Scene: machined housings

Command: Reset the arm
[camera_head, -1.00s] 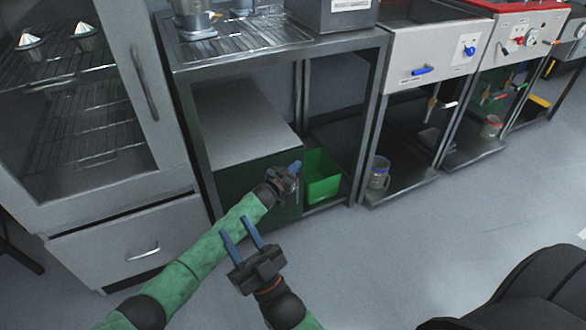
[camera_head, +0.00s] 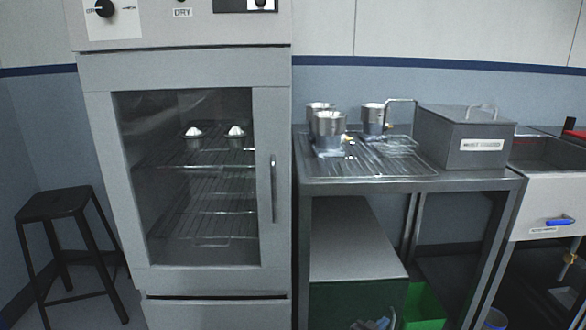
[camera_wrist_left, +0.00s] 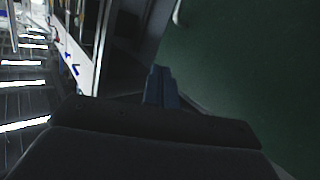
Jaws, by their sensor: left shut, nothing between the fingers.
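My left gripper (camera_head: 376,324) shows only at the bottom edge of the head view, in front of the dark green front under the steel table. In the left wrist view its blue fingers (camera_wrist_left: 160,88) are together with nothing between them. A dark green surface fills the right of that view. The rest of my left arm is out of the head view. My right gripper is not in view.
A glass-door cabinet (camera_head: 273,190) stands left of the steel table (camera_head: 410,185), which bears metal cups (camera_head: 328,128) and a grey lidded box (camera_head: 462,140). A green bin (camera_head: 424,306) is below. A black stool (camera_head: 62,205) stands far left.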

